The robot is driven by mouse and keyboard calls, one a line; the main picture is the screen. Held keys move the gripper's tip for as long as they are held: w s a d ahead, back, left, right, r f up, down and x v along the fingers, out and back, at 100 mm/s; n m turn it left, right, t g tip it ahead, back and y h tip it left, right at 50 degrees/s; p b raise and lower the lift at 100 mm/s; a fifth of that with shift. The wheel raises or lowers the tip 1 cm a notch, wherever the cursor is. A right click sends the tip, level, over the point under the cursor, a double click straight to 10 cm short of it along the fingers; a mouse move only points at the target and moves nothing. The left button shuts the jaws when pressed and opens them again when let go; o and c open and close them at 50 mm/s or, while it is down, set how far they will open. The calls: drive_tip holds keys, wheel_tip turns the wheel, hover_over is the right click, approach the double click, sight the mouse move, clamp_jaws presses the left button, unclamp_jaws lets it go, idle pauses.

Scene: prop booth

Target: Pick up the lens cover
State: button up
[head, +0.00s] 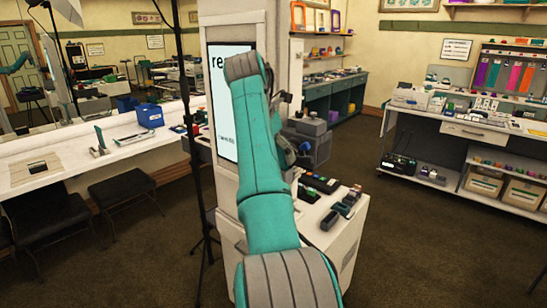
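No lens cover can be picked out for certain; the small items here are too small to tell apart. Several small dark, green and red items (346,204) lie on the white cabinet top (314,222) beside my teal arm. My gripper (292,152) is only partly seen as dark parts behind the arm, above the far part of this cabinet. Its fingertips are hidden, so I cannot tell whether it is open or holds anything. My arm also covers the left part of the cabinet top.
A kiosk screen (222,105) stands just left of my arm, with a black stand (190,130) beside it. A white counter (120,145) with a blue bin (149,115) and stools are at left. A stocked white shelf table (465,128) is at right. Open floor (420,245) lies between.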

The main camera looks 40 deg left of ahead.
drive_tip(key=c, duration=0.8)
drive_tip(key=shift+c, duration=0.2)
